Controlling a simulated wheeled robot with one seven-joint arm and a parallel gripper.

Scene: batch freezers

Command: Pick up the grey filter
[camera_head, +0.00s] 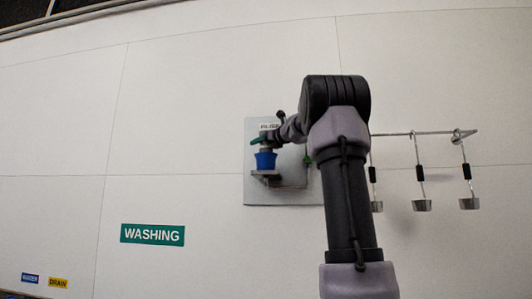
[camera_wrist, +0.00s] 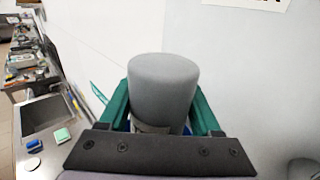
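The grey filter (camera_wrist: 163,85) is a smooth, rounded cylinder in the middle of the wrist view, with a darker band at its lower end. The green fingers of my gripper (camera_wrist: 162,105) lie on both sides of it. I cannot tell whether they press on it or leave a small gap. In the head view, my gripper (camera_head: 270,141) is at the wall holder, just above a blue cup-shaped part (camera_head: 265,161). The filter is mostly hidden there by the gripper.
A grey wall plate (camera_head: 285,196) carries a small bracket (camera_head: 266,174) under the blue part. To the right, several metal tools (camera_head: 421,205) hang from a rail (camera_head: 428,133). A counter with a sink (camera_wrist: 42,115) and a green sponge (camera_wrist: 62,135) is at the left in the wrist view.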

